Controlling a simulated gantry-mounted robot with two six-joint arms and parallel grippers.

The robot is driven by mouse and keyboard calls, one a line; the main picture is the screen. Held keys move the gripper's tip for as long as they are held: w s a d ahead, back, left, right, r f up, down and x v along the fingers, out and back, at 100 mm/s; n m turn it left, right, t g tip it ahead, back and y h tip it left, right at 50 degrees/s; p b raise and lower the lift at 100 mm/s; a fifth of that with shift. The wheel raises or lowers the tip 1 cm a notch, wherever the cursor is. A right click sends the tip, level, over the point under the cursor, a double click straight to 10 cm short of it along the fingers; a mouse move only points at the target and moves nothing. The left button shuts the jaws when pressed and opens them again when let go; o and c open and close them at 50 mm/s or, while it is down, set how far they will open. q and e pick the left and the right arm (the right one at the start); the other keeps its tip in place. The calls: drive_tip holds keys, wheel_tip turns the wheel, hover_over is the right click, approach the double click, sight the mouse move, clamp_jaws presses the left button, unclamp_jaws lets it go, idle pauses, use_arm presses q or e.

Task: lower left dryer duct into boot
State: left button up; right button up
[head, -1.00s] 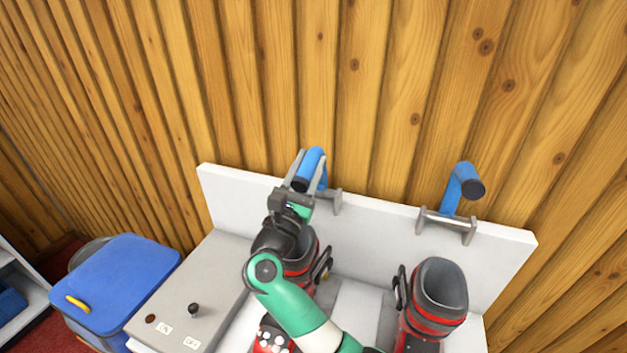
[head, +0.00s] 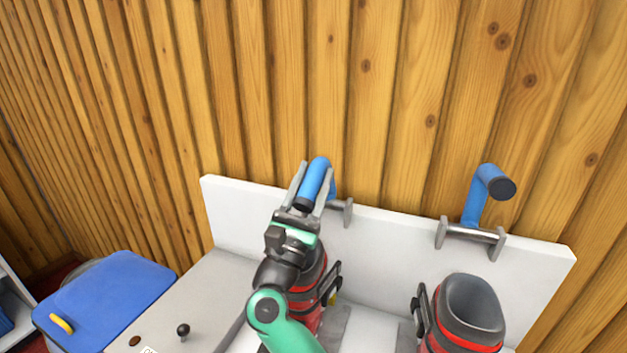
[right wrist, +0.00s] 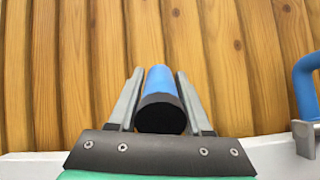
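The left dryer duct (head: 317,177) is a blue bent tube with a black open end, raised on a grey bracket at the white back panel. My right gripper (head: 313,180) is open, with one finger on each side of this duct. In the right wrist view, the duct (right wrist: 160,80) lies between the fingers with a narrow gap on each side. The left boot (head: 315,270), black, grey and red, stands upright below and is partly hidden by my right wrist and arm. My left gripper is not in view.
A second blue duct (head: 480,195) stands raised on its bracket at the right, above the right boot (head: 468,310). A grey control panel with a black-knobbed lever (head: 183,330) is at the lower left. A blue-lidded bin (head: 105,290) stands beside the bench.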

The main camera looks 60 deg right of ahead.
drive_tip(key=shift+o, duration=1.4)
drive_tip(key=shift+f, duration=0.1)
drive_tip(key=v, duration=1.1)
drive_tip(key=shift+a+f, duration=0.1)
drive_tip(key=shift+a, duration=0.2)
